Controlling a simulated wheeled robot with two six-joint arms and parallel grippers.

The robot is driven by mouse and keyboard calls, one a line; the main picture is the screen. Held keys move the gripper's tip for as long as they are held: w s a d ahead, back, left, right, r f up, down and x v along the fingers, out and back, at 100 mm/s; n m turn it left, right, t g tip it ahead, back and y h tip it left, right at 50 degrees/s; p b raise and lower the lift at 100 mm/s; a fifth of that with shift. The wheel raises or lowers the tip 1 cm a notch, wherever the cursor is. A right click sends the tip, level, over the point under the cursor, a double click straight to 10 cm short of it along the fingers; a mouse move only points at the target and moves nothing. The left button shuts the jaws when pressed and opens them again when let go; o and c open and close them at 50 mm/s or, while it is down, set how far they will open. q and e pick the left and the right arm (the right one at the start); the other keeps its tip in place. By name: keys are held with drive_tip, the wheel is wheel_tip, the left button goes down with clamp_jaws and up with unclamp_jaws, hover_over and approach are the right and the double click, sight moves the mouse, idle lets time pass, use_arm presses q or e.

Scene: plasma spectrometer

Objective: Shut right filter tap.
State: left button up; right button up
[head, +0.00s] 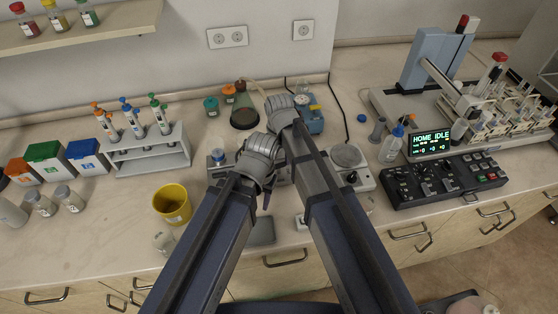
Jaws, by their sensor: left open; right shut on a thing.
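A grey filter unit (216,172) with a blue-topped white cup (217,156) stands mid-bench, partly behind my arms. Its right filter tap cannot be made out; my wrists and forearms cover that part. My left gripper (258,168) is the lower one, over the unit's right part; it is open, its fingers mostly hidden. My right gripper (281,112) is farther back, just right of the dark green flask (244,115). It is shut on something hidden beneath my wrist.
A blue pump box (313,121) stands close right of my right wrist. A round-topped device (350,158) is right of my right forearm. A yellow cup (173,204) and a rack of pipettes (150,152) stand left.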

sight(279, 164)
drive_tip(key=shift+m, duration=1.1)
drive_tip(key=o, duration=1.4)
drive_tip(key=shift+c, duration=0.2)
drive_tip(key=shift+r, duration=0.1)
use_arm(q)
wheel_tip(279, 164, up, 8)
drive_tip(key=p, duration=0.8)
use_arm(e)
wheel_tip(279, 164, up, 8)
drive_tip(key=shift+f, duration=0.15)
